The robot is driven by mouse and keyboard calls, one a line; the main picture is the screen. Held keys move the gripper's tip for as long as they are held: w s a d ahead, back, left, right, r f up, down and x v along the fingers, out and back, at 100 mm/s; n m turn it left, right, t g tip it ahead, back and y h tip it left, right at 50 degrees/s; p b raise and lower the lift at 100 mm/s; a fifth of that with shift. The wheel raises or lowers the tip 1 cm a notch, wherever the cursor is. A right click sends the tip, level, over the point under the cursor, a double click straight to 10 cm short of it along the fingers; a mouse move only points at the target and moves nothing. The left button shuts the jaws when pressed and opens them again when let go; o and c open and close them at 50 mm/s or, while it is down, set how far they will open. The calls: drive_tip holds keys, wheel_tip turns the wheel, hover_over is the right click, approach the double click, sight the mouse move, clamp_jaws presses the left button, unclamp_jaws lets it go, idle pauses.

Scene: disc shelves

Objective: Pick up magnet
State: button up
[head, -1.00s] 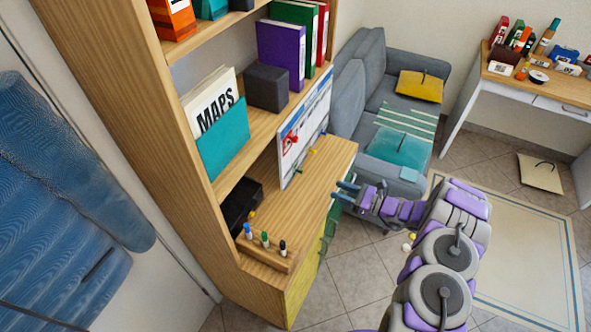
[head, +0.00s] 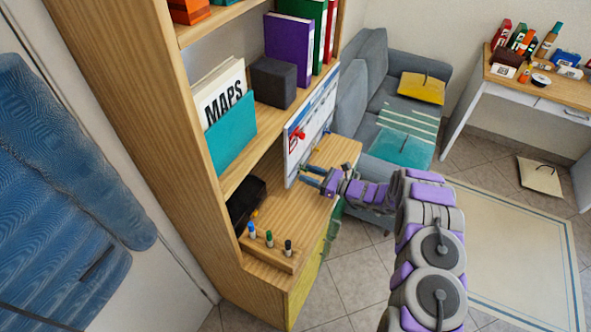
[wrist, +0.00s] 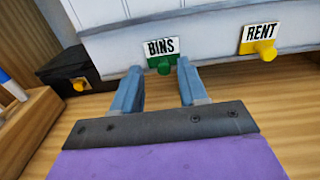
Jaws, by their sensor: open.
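A green magnet (wrist: 165,66) sits at the lower edge of a white board (wrist: 200,50), at a small card (wrist: 158,47) reading BINS. A yellow magnet (wrist: 264,49) sits to its right, at a card (wrist: 258,30) reading RENT. My gripper (head: 306,175) is open in front of the board, just above the desk top. In the wrist view its two blue fingers stand either side of the green magnet, which appears between their tips. I cannot tell whether they touch it. A red magnet (head: 298,134) is higher on the board in the head view.
The wooden desk surface (head: 290,222) lies beneath my gripper. A pen block (head: 270,252) with several markers stands at its near end, and a black box (head: 246,200) stands behind it. Shelves with a MAPS file (head: 228,125) rise at left. A grey sofa (head: 375,75) stands beyond.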

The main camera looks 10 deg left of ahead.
drive_tip(key=shift+w+d+r, duration=0.25)
drive_tip(key=shift+w+d, duration=0.1)
drive_tip(key=shift+d, duration=0.35)
drive_tip(key=shift+a+f, duration=0.15)
drive_tip(key=shift+a, duration=0.8)
drive_tip(key=shift+c, duration=0.6)
drive_tip(key=shift+s+a, duration=0.1)
drive_tip(key=shift+a, duration=0.15)
drive_tip(key=shift+c, duration=1.4)
drive_tip(key=shift+d, duration=0.35)
drive_tip(key=c, duration=0.3)
clamp_jaws()
